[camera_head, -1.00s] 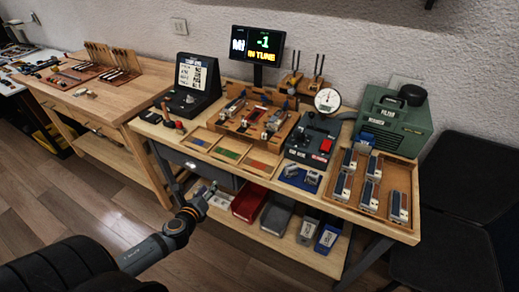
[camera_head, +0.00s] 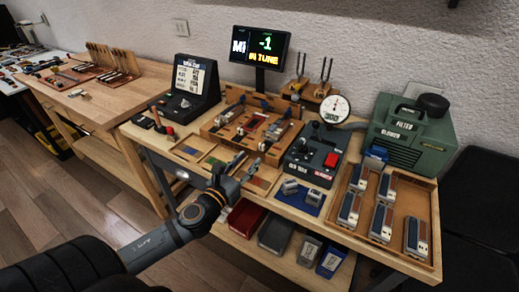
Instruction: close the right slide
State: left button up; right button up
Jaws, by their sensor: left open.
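A wooden fixture (camera_head: 211,128) stands on the bench, holding small metal and coloured parts. A light metal block with dark parts (camera_head: 276,129) sits on its right side; I take it for the right slide, but the slide's exact position is too small to tell. My left gripper (camera_head: 246,162) is open, in front of the fixture and over the shallow tray with coloured compartments, hiding part of that tray. It appears apart from the right slide. My right gripper is not in view.
A dark box with a red button (camera_head: 312,157) stands right of the fixture. A blue mat (camera_head: 311,205) with small metal blocks lies in front of it. A wooden tray (camera_head: 398,258) holds several blocks, near a green blower (camera_head: 412,135). A screen (camera_head: 259,46) stands behind.

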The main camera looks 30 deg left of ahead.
aim_at(261, 147)
pick_arm(q)
jog(key=w+p, duration=0.3)
jog(key=w, duration=0.4)
jog(key=shift+d+r+p, duration=0.1)
jog(key=shift+p, duration=0.25)
jog(key=shift+w, duration=0.35)
grip_shut()
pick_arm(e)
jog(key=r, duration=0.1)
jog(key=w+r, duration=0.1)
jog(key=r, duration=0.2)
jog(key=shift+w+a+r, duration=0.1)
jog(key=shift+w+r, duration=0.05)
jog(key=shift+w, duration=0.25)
